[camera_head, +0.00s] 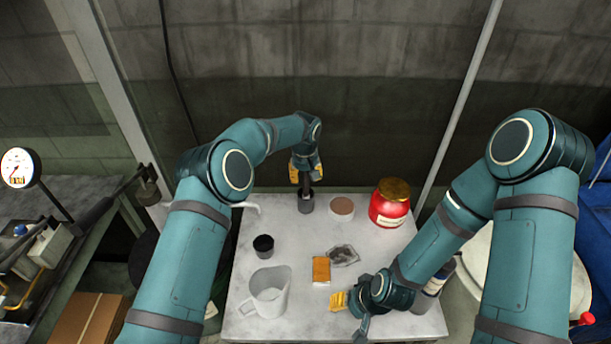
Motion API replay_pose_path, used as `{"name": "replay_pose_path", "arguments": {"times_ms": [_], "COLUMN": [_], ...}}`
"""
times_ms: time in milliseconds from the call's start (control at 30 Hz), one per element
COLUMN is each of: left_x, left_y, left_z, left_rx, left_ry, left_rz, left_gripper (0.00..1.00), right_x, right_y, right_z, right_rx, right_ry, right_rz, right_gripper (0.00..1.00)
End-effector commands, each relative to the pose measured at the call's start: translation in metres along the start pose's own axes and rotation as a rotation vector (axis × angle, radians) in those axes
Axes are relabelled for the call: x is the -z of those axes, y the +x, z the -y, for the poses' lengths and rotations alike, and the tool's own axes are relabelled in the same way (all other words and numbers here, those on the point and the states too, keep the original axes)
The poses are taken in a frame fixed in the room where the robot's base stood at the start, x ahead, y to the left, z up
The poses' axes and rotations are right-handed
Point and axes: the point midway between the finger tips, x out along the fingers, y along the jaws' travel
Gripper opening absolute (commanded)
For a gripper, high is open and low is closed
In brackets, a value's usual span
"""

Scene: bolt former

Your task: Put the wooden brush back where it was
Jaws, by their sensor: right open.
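My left gripper (306,173) points down at the back of the table, with its yellow fingertips on either side of a dark, slim upright piece. This looks like the wooden brush (306,187), mostly hidden by the gripper. Its lower end meets a small grey cup (306,204); I cannot tell how deep it sits inside. My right gripper (350,315) is open and empty, low near the table's front right.
The pale table (240,310) also holds a clear jug (269,291), a small black cup (263,246), a round tan-topped pot (342,208), a red jar (390,205) and a grey crumpled piece (344,255). A bottle (437,279) stands behind my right forearm.

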Motion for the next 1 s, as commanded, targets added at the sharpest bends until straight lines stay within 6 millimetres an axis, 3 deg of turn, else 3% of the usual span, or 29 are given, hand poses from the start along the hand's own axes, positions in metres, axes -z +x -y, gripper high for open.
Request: {"name": "replay_pose_path", "arguments": {"times_ms": [267,800,1000], "left_x": [0.001,0.001,0.001], "left_y": [-0.005,-0.103,-0.121], "left_z": [0.0,0.0,0.0], "left_rx": [0.0,0.0,-0.001], "left_ry": [0.0,0.001,0.0], "left_rz": [0.0,-0.003,0.0], "left_gripper": [0.39,0.39,0.39], "right_x": [0.001,0.001,0.001], "right_y": [-0.005,-0.004,-0.005], "right_z": [0.002,0.001,0.002], "right_rx": [0.001,0.001,0.001], "right_ry": [0.0,0.0,0.0], "right_rz": [-0.001,0.0,0.0], "right_gripper": [0.47,0.47,0.47]}}
